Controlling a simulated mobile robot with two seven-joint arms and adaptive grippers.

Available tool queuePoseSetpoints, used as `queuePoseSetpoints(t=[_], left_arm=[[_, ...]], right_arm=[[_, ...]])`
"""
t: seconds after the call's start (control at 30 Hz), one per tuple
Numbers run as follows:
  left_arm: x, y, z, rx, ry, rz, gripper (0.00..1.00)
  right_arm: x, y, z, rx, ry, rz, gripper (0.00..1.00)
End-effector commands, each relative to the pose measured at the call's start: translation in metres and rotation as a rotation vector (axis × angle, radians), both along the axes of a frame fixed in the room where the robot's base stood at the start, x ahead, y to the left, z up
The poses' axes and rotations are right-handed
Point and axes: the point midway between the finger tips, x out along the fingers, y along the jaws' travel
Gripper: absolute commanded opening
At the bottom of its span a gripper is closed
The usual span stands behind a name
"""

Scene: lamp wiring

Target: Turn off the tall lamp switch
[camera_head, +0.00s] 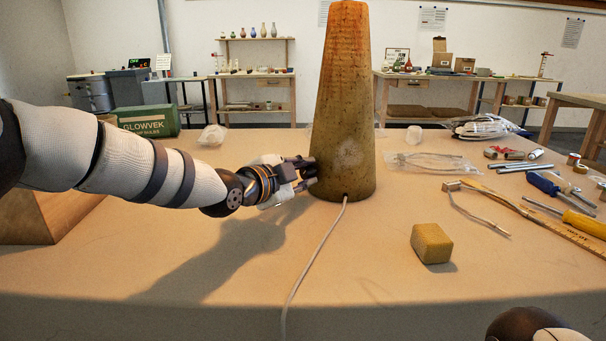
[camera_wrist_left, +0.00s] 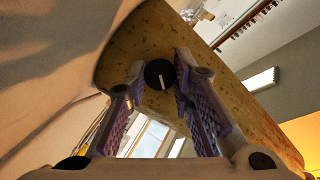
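The tall lamp (camera_head: 345,110), a tapered brownish-yellow column, stands upright at the middle of the table. A pale cord (camera_head: 313,262) runs from its base towards the table's front edge. My left gripper (camera_head: 308,172) is at the lower left side of the lamp. In the left wrist view the lamp's speckled side (camera_wrist_left: 200,45) fills the upper middle. A round black switch knob (camera_wrist_left: 159,73) with a white line shows on it. The open fingers of my left gripper (camera_wrist_left: 157,90) are on either side of the knob; I cannot tell whether they touch it. My right gripper is not in view.
A yellow block (camera_head: 431,243) lies to the right of the cord. Screwdrivers (camera_head: 560,188), a ruler (camera_head: 540,215) and metal parts crowd the table's right side. A green box (camera_head: 146,121) stands at the back left.

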Motion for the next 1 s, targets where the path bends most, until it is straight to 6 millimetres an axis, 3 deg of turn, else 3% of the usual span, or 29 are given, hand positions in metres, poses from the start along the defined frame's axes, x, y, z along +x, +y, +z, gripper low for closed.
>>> queuePoseSetpoints(t=[0.47, 1.0], left_arm=[[0.001, 0.001, -0.002, -0.042, 0.053, 0.002, 0.00], [0.004, 0.004, -0.003, -0.328, 0.417, 0.004, 0.00]], right_arm=[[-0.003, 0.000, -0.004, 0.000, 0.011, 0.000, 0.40], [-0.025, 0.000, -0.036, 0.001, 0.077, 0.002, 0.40]])
